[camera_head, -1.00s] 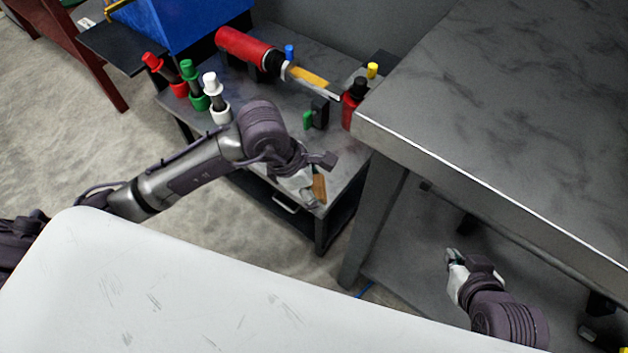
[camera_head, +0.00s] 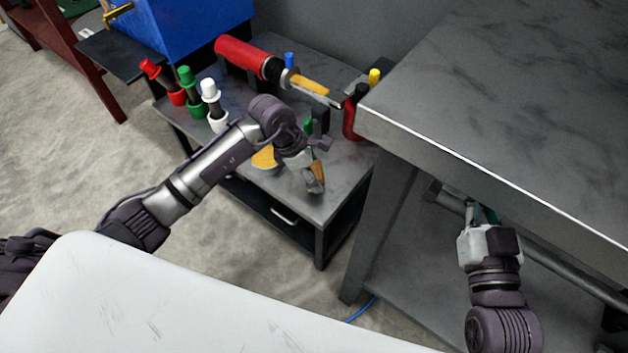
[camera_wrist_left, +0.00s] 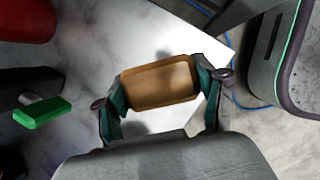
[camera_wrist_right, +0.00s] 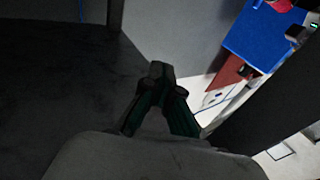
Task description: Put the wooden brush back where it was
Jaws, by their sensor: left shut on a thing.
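The wooden brush (camera_head: 318,169) is in my left gripper (camera_head: 314,174), over the front part of the small grey side table (camera_head: 336,190). In the left wrist view its brown wooden block (camera_wrist_left: 158,84) sits between the two fingers of my left gripper (camera_wrist_left: 161,92), which are shut on it. I cannot tell whether the brush touches the tabletop. My right gripper (camera_head: 484,214) is by the lower frame of the large bench. In the right wrist view the fingertips of my right gripper (camera_wrist_right: 159,72) meet with nothing between them.
Red (camera_head: 172,84), green (camera_head: 190,86) and white (camera_head: 212,104) holders stand along the table's left side. A red cylindrical tool (camera_head: 243,56) lies at the back. A yellow round thing (camera_head: 265,157) shows beside my left arm. The large bench (camera_head: 520,110) borders the right.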

